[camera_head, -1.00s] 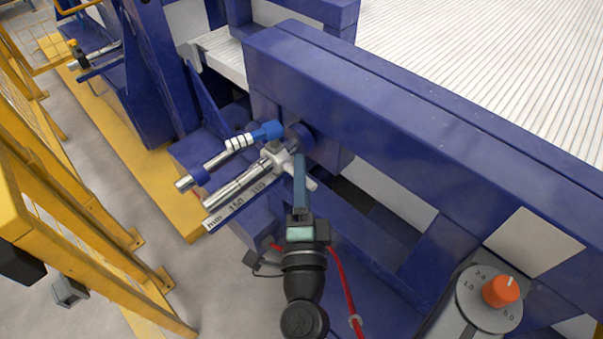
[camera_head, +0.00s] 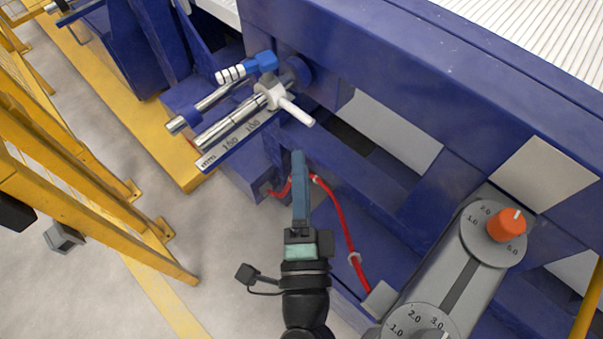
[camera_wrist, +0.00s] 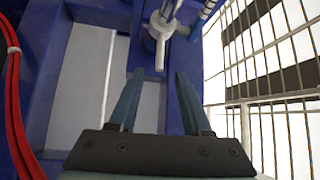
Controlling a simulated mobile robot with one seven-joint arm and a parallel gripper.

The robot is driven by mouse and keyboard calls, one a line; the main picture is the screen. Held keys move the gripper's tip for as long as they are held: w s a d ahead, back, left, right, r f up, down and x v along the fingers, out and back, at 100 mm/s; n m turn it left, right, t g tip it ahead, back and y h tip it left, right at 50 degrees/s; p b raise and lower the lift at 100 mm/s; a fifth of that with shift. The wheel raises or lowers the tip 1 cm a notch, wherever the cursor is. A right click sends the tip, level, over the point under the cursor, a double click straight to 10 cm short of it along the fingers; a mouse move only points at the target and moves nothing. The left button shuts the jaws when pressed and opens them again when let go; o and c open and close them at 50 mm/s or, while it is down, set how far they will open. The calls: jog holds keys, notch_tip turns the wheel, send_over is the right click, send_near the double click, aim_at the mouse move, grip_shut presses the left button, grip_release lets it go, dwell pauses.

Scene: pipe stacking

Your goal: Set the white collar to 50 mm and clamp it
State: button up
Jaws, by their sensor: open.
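The white collar (camera_head: 272,95) sits around a steel rod near the blue frame. Its white lever (camera_head: 297,112) sticks out toward the lower right. In the wrist view the collar (camera_wrist: 160,28) is ahead at the top, its lever pointing toward me. A scale (camera_head: 235,138) marked mm, 150 and 100 lies beside the rod; the collar's exact reading cannot be made out. My gripper (camera_head: 298,155) is below the lever and apart from it. In the wrist view my gripper (camera_wrist: 157,75) is open, with nothing between its fingers.
A red cable (camera_head: 340,215) hangs right of my gripper. Yellow railing (camera_head: 90,190) is at the left.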

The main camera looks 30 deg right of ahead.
jog(key=shift+v, duration=1.05)
